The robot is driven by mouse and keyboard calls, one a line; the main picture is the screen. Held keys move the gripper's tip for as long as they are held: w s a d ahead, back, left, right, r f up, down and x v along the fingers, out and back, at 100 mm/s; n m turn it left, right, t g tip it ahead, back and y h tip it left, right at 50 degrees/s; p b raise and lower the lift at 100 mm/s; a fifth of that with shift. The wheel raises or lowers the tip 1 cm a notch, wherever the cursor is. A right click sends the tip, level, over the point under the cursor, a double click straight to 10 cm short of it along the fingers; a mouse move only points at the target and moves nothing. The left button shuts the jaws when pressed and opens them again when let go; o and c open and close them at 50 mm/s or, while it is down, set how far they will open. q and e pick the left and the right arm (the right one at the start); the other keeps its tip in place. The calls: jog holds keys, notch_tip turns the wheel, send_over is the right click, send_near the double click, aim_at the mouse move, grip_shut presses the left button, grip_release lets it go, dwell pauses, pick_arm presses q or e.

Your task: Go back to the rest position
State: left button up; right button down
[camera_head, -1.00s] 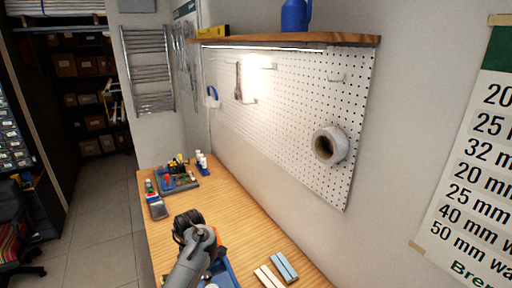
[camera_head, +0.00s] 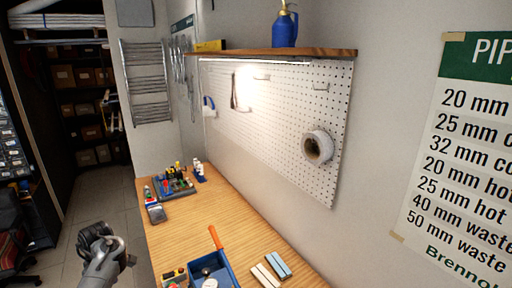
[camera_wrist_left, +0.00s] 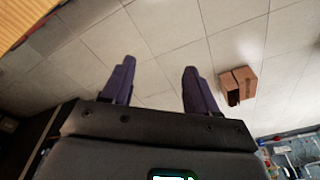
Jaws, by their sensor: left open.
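My left gripper (camera_head: 97,236) is at the lower left of the head view, off the left side of the workbench (camera_head: 205,232) and over the floor. In the left wrist view its two dark fingers (camera_wrist_left: 157,82) stand apart with nothing between them. Tiled floor shows beyond them. The fingertips are hard to make out in the head view. My right gripper does not show in either view.
On the bench stand a blue bin (camera_head: 224,266) with an orange-handled tool, pale blue and cream strips (camera_head: 268,272), and a tray of small parts (camera_head: 174,187). A pegboard (camera_head: 270,115) backs it. A cardboard box (camera_wrist_left: 238,85) lies on the floor.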

pick_arm(q)
jog(key=s+a+r+n+y, duration=0.1)
jog(key=s+a, duration=0.3)
jog(key=a, duration=0.4)
jog(key=s+a+r+n+g, duration=0.15)
jog(key=s+a, duration=0.25)
jog(key=a, duration=0.4)
jog(key=s+a+r+n+t+y, duration=0.1)
jog(key=s+a+r, duration=0.15)
jog(key=a, duration=0.55)
jog(key=s+d+f+m+t+y, duration=0.1)
jog(key=s+d+f+m+y, duration=0.15)
jog(key=d+f+m, duration=0.4)
jog(key=s+d+f+m+t+y, duration=0.1)
jog(key=s+d+f+m, duration=0.2)
jog(key=d+f+m, duration=0.35)
jog(key=s+d+f+m+t+h, duration=0.2)
jog(key=s+d+f+m, duration=0.2)
jog(key=s+d+m, duration=0.85)
jog(key=s+d+r+h, duration=0.2)
jog(key=s+d, duration=0.8)
jog(key=d, duration=0.2)
jog(key=d+n+h, duration=0.3)
jog(key=d+h, duration=0.1)
jog(key=d, duration=0.6)
notch_tip(320, 180, up, 12)
jog(key=p, duration=1.2)
jog(key=shift+s+a, duration=0.15)
jog(key=shift+a, duration=0.1)
jog(key=shift+y, duration=0.25)
